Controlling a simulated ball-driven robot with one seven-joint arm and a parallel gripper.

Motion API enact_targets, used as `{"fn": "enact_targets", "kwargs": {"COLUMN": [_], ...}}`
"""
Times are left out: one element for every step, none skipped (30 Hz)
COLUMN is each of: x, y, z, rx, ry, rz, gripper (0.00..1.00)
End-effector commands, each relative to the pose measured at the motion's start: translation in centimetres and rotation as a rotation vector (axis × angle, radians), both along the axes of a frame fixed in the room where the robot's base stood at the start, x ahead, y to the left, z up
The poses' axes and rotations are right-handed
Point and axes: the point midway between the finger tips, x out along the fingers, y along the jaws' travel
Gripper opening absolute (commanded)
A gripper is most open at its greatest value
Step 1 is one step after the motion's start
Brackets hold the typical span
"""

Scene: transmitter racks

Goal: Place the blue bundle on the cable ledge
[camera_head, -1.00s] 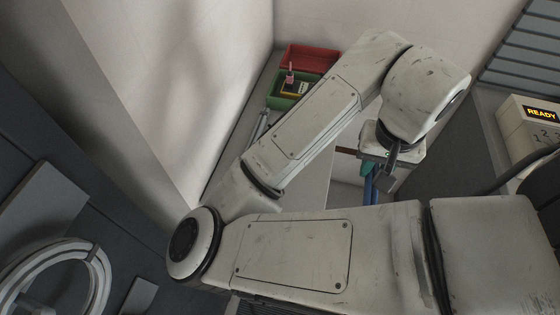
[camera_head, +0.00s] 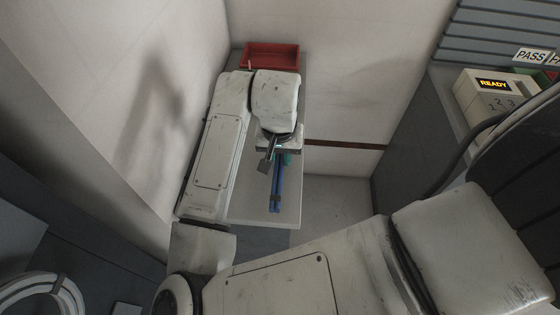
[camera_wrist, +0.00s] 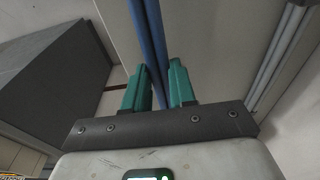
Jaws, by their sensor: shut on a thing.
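The blue bundle (camera_head: 276,192) is long and thin and hangs from my gripper (camera_head: 279,158). In the wrist view the bundle (camera_wrist: 152,38) runs between the two teal fingers of my gripper (camera_wrist: 159,90), which are shut on it. In the head view the bundle appears in front of a pale grey ledge (camera_head: 244,213), which looks like the cable ledge. I cannot tell whether the bundle touches it. My arm hides the ledge's left side and part of its far half.
A red bin (camera_head: 271,58) stands at the ledge's far end. Walls bound the ledge behind and left.

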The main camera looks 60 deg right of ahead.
Motion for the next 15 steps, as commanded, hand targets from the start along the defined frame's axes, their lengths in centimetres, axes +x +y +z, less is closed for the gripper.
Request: {"fn": "enact_targets", "kwargs": {"x": [0.0, -0.1, -0.1, -0.1, -0.1, -0.1, -0.1, -0.1, -0.1, -0.1, -0.1, -0.1, -0.1, -0.1, -0.1], "y": [0.0, 0.0, 0.0, 0.0, 0.0, 0.0, 0.0, 0.0, 0.0, 0.0, 0.0, 0.0, 0.0, 0.0, 0.0], "z": [-0.8, -1.3, -1.8, -2.2, -2.4, -2.7, -2.8, -2.8, -2.9, -2.9, -2.8, -2.8, -2.8, -2.8, -2.9], "rx": [0.001, 0.001, 0.001, 0.001, 0.001, 0.000, 0.000, 0.000, 0.000, 0.000, 0.000, 0.000, 0.000, 0.000, 0.000], "ry": [0.002, 0.003, 0.003, 0.003, 0.001, 0.000, 0.000, -0.001, -0.001, -0.001, -0.001, -0.001, -0.001, 0.000, 0.000], "rz": [0.002, 0.001, 0.001, 0.001, 0.001, 0.001, 0.001, 0.001, 0.000, 0.000, 0.000, 0.000, 0.000, 0.000, 0.000], "gripper": [0.00, 0.00, 0.00, 0.00, 0.00, 0.00, 0.00, 0.00, 0.00, 0.00, 0.00, 0.00, 0.00, 0.00, 0.00]}}
